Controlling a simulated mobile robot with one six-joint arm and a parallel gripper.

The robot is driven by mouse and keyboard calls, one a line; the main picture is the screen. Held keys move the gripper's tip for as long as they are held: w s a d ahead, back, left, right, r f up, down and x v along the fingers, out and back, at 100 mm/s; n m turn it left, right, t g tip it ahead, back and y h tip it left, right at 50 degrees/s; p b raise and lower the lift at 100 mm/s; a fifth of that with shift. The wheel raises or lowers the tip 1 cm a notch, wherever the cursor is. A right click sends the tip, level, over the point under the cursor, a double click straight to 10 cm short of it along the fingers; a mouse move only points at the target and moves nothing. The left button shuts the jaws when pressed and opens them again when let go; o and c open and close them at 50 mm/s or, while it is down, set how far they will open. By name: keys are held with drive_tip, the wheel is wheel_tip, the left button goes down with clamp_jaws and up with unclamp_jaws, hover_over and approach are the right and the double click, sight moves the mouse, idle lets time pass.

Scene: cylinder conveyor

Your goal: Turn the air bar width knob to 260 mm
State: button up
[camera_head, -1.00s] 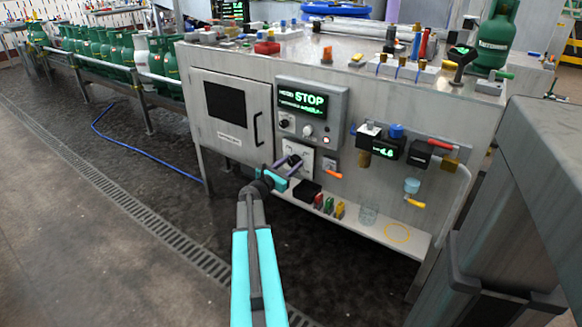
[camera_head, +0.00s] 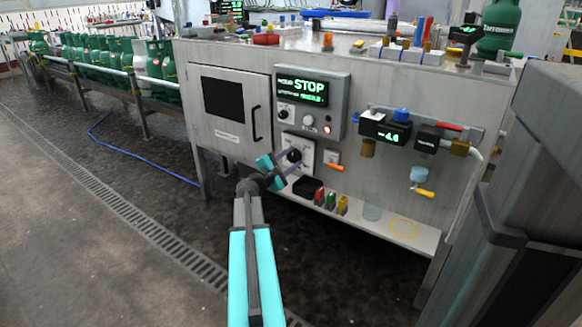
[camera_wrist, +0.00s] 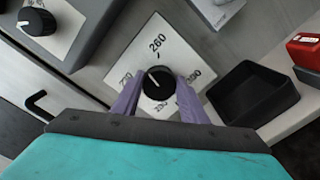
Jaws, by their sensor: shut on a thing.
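The air bar width knob is a black round knob (camera_wrist: 158,83) on a white square dial plate (camera_wrist: 157,22) marked 260 at the top, with other numbers lower down, partly hidden. A light pointer line on the knob points up and left, left of the 260 mark. My gripper (camera_wrist: 158,93) has its purple fingers on both sides of the knob and is shut on it. In the head view my gripper (camera_head: 283,165) reaches the dial plate (camera_head: 307,151) below the STOP display.
The control box with the STOP display (camera_head: 302,92) juts out above the knob. A black tray (camera_head: 307,188) and small coloured items stand on the shelf just below. A valve panel (camera_head: 420,130) is to the right. The floor at left is open.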

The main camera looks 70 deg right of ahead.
drive_tip(key=m+b, duration=0.4)
drive_tip(key=b, duration=0.1)
drive_tip(key=shift+f+m, duration=0.3)
drive_tip(key=shift+m, duration=0.1)
drive_tip(key=shift+r+m+b, duration=0.15)
drive_tip(key=shift+m+b, duration=0.75)
drive_tip(key=shift+b, duration=0.15)
drive_tip(key=o, duration=1)
drive_tip(key=shift+o, duration=0.2)
drive_tip(key=shift+a, duration=0.1)
drive_tip(key=shift+p+v, duration=0.45)
drive_tip(key=shift+v, duration=0.45)
drive_tip(key=p+v, duration=0.3)
drive_tip(key=v, duration=0.8)
drive_tip(key=shift+a+p, duration=0.35)
drive_tip(key=shift+p, duration=0.05)
